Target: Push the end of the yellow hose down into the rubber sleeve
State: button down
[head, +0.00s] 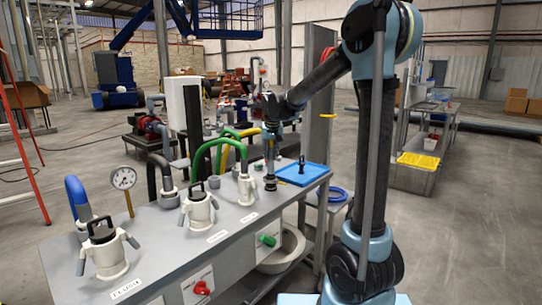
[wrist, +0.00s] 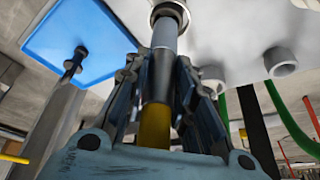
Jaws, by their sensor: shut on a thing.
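My gripper (head: 269,143) points down over the far right part of the grey bench. In the wrist view my gripper (wrist: 160,85) is shut on the yellow hose (wrist: 155,125), whose end has a black cuff (wrist: 163,72) and a grey tip (wrist: 165,35). The tip points at a dark ring-shaped sleeve (wrist: 172,10) at the top edge of that view. In the head view the dark sleeve (head: 270,184) stands on the bench right below my gripper. The tip and sleeve overlap in the picture; I cannot tell whether the tip is inside.
A blue tray (head: 290,174) with a small black-handled item lies right of the sleeve. White couplings (head: 247,189) and green hoses (head: 194,155) stand close on the left. A gauge (head: 123,178) and a blue hose (head: 76,190) are farther left.

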aim_at(271, 161)
jog(key=shift+f, duration=3.05)
dwell(0.5)
jog(key=c, duration=1.2)
grip_release()
jog(key=shift+c, duration=0.2)
jog(key=shift+r, duration=0.1)
